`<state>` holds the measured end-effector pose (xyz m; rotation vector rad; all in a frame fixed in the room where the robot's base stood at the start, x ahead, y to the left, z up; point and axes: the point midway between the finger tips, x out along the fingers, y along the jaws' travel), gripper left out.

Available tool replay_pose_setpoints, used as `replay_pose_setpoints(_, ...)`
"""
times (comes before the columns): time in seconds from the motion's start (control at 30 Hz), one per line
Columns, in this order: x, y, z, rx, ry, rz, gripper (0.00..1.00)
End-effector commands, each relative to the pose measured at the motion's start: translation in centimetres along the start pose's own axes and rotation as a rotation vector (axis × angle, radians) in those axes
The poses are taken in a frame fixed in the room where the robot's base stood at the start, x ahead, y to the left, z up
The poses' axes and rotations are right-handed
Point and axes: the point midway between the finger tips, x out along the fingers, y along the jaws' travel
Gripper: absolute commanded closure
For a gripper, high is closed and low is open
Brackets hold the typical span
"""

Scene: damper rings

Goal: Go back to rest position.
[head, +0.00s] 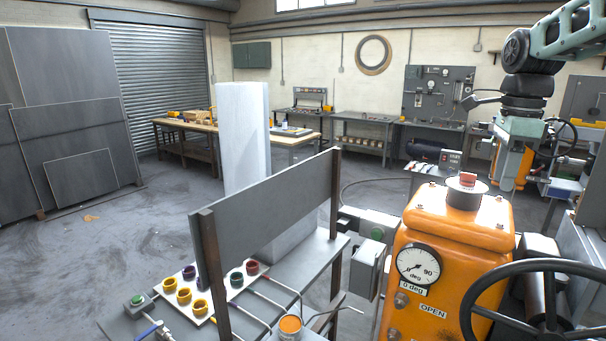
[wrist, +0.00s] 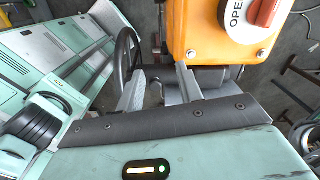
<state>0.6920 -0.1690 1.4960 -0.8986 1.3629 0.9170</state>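My gripper (head: 508,180) hangs at the right of the head view, above and behind the orange actuator box (head: 440,245). In the wrist view, the two fingers of my gripper (wrist: 161,88) stand apart with nothing held between them. The orange box also shows in the wrist view (wrist: 215,38), just beyond the fingers, with part of the word OPEN and a red knob (wrist: 268,12). In the head view the box carries a dial gauge (head: 418,265), a label reading 0 deg and a red-topped cap (head: 467,182).
A black handwheel (head: 533,270) stands at the front right. A bench (head: 300,265) holds a white tray (head: 213,290) of coloured rings, a can (head: 290,326) and an upright grey panel (head: 270,205). A pale column (head: 243,140) rises behind. Open floor (head: 110,250) lies to the left.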

Motion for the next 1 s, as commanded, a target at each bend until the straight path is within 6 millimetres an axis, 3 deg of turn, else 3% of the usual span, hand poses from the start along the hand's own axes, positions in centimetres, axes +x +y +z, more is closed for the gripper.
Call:
replay_pose_setpoints(0.27,4.8,3.7,4.0,-0.316,-0.022,0.002,0.64)
replay_pose_setpoints(0.47,10.1,8.7,7.9,-0.690,-0.042,0.001,0.64)
replay_pose_setpoints(0.57,14.2,12.9,10.1,-0.969,-0.054,-0.001,0.64)
replay_pose_setpoints(0.73,22.6,21.9,12.5,-1.558,-0.068,-0.015,0.64)
replay_pose_setpoints(0.9,30.2,30.3,11.9,-2.122,-0.063,-0.028,0.64)
replay_pose_setpoints(1.0,33.4,33.6,10.8,-2.377,-0.052,-0.034,0.64)
